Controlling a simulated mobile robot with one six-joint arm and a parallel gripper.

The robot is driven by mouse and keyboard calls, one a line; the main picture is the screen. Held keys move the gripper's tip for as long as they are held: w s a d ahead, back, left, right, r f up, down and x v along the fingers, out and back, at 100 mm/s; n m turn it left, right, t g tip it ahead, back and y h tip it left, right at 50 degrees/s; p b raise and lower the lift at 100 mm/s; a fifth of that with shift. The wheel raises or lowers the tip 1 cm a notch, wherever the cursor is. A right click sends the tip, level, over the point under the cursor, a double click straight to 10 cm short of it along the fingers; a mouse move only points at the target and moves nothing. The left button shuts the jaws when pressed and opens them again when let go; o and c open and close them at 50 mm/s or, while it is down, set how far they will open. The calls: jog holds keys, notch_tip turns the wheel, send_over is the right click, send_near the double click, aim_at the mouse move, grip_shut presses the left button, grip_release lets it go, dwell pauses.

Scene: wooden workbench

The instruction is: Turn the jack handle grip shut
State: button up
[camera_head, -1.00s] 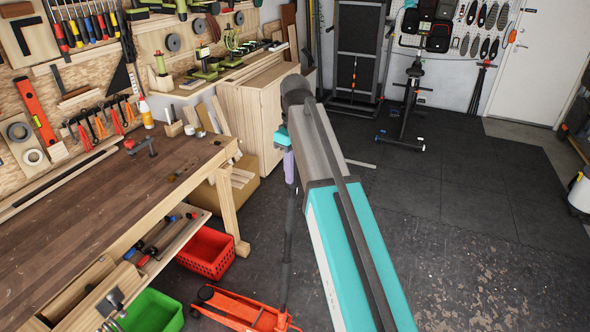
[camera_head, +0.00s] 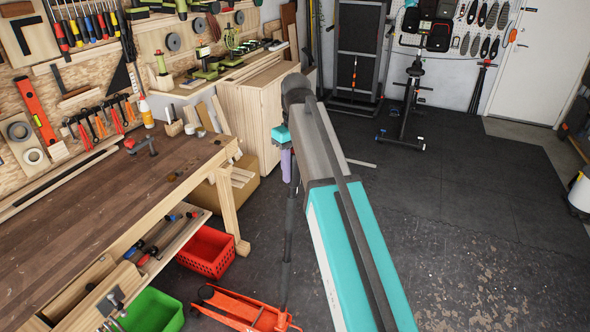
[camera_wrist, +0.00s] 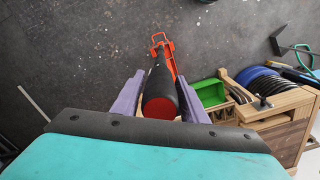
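The jack handle (camera_head: 286,250) stands nearly upright from the red floor jack (camera_head: 243,311). In the wrist view its black grip (camera_wrist: 160,85) points toward the camera, with a red end cap (camera_wrist: 158,107). My gripper (camera_wrist: 161,75) has two purple fingers, one on each side of the grip. Narrow gaps seem to show between the fingertips and the grip, so the gripper looks open around it. In the head view my gripper (camera_head: 287,165) is at the handle's top, and my arm and gripper partly hide the grip.
A wooden workbench (camera_head: 110,210) stands at the left, with a red crate (camera_head: 207,252) and a green crate (camera_head: 153,312) below it. A wooden cabinet (camera_head: 258,110) is behind. The dark floor (camera_head: 460,220) at the right is mostly clear.

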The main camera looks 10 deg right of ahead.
jog(key=shift+o, duration=0.8)
jog(key=shift+r+p, duration=0.8)
jog(key=shift+r, duration=0.5)
jog(key=shift+d+r, duration=0.1)
jog(key=shift+r, duration=2.35)
